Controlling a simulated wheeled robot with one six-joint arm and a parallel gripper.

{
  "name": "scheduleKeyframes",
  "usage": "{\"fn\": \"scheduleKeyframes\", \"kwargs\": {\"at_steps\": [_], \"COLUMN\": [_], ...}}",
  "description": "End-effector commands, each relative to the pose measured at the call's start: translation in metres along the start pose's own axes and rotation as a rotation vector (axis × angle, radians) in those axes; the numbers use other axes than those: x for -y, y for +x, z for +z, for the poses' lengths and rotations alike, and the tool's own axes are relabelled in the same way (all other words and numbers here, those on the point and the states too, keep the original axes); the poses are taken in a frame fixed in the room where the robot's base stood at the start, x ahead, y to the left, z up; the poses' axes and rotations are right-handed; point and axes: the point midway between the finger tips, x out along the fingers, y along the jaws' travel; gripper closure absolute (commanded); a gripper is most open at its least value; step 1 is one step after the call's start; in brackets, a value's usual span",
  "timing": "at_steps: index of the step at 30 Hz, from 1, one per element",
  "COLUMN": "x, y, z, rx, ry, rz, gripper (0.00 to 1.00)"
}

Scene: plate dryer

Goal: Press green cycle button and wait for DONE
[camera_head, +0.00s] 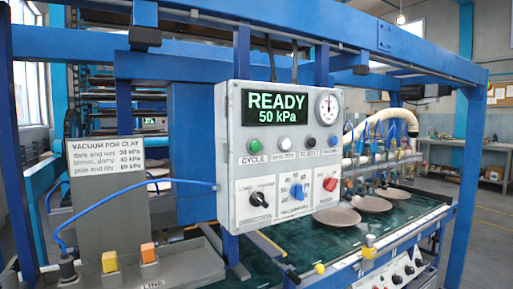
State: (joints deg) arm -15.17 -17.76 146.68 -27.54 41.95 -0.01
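A white control panel (229,215) hangs on the blue frame in the middle of the view. Its green cycle button (254,147) is at the upper left of the button row, above the label "CYCLE". The display (277,108) reads "READY 50 kPa" in green. A round gauge (325,107) is right of the display. A white button (284,144), a dark button (309,141) and a blue button (332,140) follow in the row. Below are a black knob (259,199), a blue knob (297,191) and a red switch (330,184). My gripper is not in view.
Clay plates (371,204) lie on the green conveyor (300,238) behind the panel. A sign (104,152) lists vacuum for clay values. Blue beams (185,150) surround the panel. A blue hose (120,183) runs at left.

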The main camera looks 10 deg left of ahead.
Motion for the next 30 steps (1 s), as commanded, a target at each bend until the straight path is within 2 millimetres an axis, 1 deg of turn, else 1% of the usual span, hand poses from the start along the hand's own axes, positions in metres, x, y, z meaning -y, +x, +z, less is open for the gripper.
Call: {"fn": "scheduleKeyframes", "kwargs": {"at_steps": [3,4,5,6,9,30], "x": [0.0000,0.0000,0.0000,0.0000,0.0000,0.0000], "y": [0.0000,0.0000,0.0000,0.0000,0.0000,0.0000], "z": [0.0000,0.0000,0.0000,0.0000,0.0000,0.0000], "rx": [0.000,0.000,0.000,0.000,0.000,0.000], "ry": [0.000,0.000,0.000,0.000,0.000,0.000], "rz": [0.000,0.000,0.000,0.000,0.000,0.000], "gripper": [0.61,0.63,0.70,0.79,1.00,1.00]}}
